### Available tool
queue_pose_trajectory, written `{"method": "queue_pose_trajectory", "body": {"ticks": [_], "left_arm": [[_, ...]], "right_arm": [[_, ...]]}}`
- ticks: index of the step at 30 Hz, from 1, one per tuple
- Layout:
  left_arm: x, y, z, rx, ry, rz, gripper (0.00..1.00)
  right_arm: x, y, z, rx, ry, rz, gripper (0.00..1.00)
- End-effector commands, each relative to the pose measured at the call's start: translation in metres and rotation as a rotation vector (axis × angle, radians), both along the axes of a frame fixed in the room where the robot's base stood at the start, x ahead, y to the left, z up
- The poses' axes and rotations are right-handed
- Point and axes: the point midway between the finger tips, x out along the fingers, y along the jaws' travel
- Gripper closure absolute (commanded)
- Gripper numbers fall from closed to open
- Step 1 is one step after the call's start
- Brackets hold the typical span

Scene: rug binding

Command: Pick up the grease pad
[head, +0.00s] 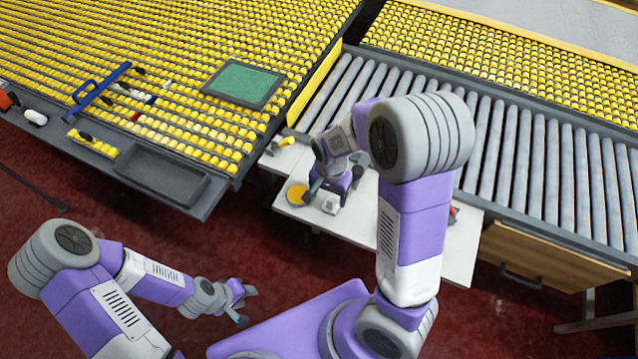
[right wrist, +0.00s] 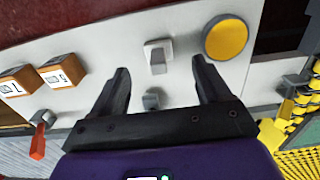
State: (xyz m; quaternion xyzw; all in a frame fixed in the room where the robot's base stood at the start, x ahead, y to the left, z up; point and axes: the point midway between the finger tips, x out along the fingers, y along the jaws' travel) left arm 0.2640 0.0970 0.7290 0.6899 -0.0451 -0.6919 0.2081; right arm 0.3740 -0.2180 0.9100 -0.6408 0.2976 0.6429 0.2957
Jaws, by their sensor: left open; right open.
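I cannot tell for sure which thing is the grease pad; a flat round yellow pad (head: 297,194) lies on the white worktop (head: 362,240), also seen in the right wrist view (right wrist: 228,38). Beside it is a small white and grey block (head: 329,205), also seen in the right wrist view (right wrist: 158,56). My right gripper (right wrist: 160,68) is open and empty over the worktop. The block shows between its fingertips; the yellow pad is just outside one finger. My left gripper (head: 247,305) is open and empty over the red floor.
Two wooden blocks with white labels (right wrist: 62,70) and a red-handled tool (right wrist: 38,138) are on the worktop. A grey roller conveyor (head: 500,150) runs behind. A yellow roller table (head: 190,60) at left holds a green panel in a dark frame (head: 243,82) and tools.

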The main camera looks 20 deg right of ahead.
Motion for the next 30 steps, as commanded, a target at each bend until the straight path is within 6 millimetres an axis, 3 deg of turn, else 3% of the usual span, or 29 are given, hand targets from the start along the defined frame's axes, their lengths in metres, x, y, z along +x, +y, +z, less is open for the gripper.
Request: {"method": "queue_pose_trajectory", "body": {"ticks": [18,27,30], "left_arm": [[-0.001,0.000,-0.026,0.000,0.002,0.000,0.57],[-0.001,0.000,-0.027,0.000,0.002,0.000,0.57],[-0.001,0.000,-0.026,0.000,0.002,-0.001,0.57]], "right_arm": [[-0.003,-0.008,-0.072,0.000,0.004,0.002,0.23],[-0.002,-0.008,-0.076,0.001,0.000,0.002,0.23],[-0.002,-0.008,-0.076,0.001,0.001,0.002,0.36]]}}
